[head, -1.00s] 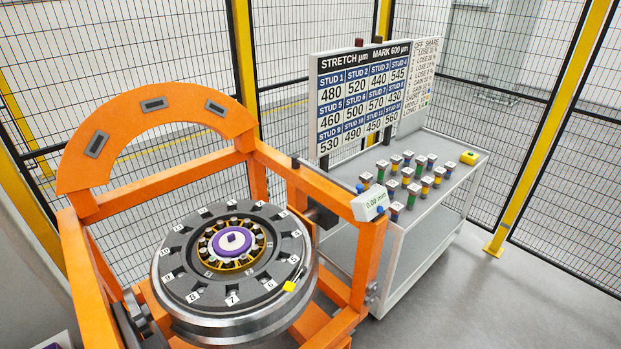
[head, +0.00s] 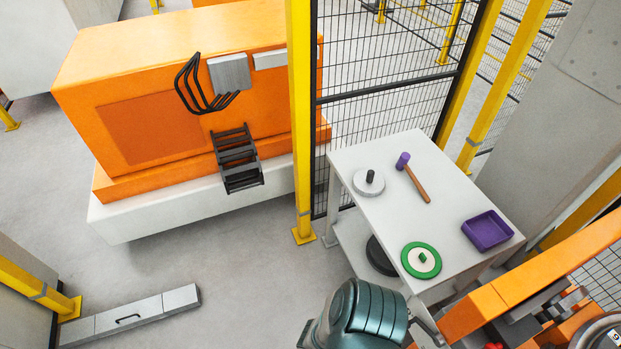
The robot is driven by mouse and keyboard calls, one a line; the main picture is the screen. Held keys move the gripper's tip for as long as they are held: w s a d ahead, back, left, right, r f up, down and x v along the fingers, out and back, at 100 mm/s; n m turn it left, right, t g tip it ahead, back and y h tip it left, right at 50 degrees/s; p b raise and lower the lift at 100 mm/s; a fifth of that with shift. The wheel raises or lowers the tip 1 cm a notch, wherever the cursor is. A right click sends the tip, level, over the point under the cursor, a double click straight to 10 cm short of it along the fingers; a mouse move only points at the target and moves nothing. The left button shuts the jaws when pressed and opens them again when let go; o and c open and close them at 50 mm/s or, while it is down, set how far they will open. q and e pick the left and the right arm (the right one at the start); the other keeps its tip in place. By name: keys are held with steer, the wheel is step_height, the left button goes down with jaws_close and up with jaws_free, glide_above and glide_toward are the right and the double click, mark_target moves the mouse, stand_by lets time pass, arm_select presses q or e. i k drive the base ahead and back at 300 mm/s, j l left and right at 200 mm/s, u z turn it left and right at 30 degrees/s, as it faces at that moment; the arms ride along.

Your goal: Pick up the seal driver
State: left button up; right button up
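The other is a light grey disc (head: 360,188) with a black knob, at the back left of the tabletop. A teal link of my arm rises at the bottom, in front of the table and short of the green disc. Neither gripper can be made out in the head view.
A mallet (head: 414,180) with a purple head and a purple tray (head: 487,231) share the tabletop. A dark disc (head: 381,256) sits on the lower shelf. A yellow post (head: 301,120) and mesh fence stand behind. An orange frame (head: 540,275) borders the right. Open floor lies left.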

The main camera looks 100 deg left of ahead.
mark_target(367, 184)
steer(key=u, duration=2.95)
